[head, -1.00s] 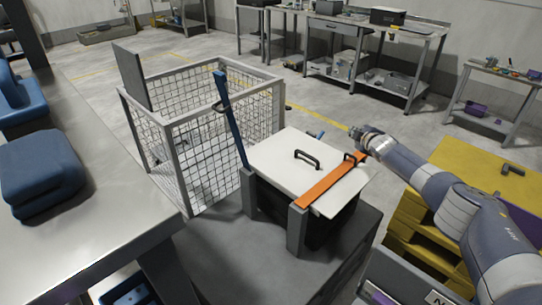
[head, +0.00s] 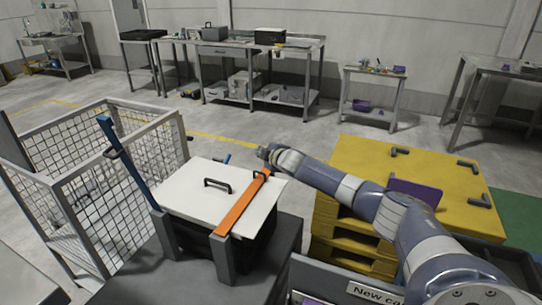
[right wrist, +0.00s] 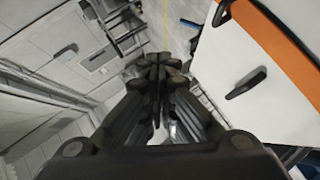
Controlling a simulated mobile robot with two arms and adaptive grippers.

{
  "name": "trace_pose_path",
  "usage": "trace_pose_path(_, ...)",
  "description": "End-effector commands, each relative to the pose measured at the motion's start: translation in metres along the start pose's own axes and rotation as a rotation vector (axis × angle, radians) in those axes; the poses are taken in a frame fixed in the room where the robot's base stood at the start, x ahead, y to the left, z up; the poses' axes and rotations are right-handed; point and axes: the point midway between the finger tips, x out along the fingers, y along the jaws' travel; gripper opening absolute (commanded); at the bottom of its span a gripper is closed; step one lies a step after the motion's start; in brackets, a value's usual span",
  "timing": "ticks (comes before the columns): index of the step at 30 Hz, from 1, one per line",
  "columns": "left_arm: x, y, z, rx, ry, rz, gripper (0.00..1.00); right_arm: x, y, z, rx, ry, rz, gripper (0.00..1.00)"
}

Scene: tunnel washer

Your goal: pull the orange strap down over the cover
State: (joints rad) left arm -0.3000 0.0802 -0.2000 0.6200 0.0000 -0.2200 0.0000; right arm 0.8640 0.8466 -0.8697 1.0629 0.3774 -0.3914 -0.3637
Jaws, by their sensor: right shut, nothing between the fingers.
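The orange strap (head: 243,203) lies flat across the white cover (head: 200,197), from a grey post at the front to the cover's far edge. A black handle stands near its far end. The strap (right wrist: 275,35) and cover (right wrist: 235,92) also show at the right of the right wrist view. My right gripper (head: 263,152) is just beyond the strap's far end, apart from it. In the right wrist view its fingers (right wrist: 158,72) are together with nothing between them. A blue strap (head: 125,165) with a black handle stands up from the second post. My left gripper is out of view.
A wire cage (head: 95,190) stands left of the covered box. A yellow pallet stack (head: 370,165) with black handles and a purple panel (head: 416,191) is close on the right, under my right arm. Benches stand along the back wall, with clear floor before them.

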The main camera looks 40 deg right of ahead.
Motion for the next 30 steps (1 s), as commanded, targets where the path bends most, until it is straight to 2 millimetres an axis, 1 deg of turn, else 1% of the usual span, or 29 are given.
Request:
trace_pose_path(9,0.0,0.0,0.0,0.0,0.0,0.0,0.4,-0.037,0.001,0.001,-0.004,0.0,0.001,0.0)
trace_pose_path(15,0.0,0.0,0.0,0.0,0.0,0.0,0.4,-0.057,0.0,0.001,-0.001,0.0,0.0,0.0)
trace_pose_path(21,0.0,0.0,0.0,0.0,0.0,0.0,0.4,-0.067,0.001,0.0,-0.001,0.0,0.001,0.0)
trace_pose_path(27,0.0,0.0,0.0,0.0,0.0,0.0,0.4,-0.069,0.001,0.0,-0.001,0.0,0.002,0.0)
trace_pose_path(30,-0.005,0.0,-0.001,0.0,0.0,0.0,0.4,-0.071,0.005,-0.002,-0.001,0.0,0.002,0.0)
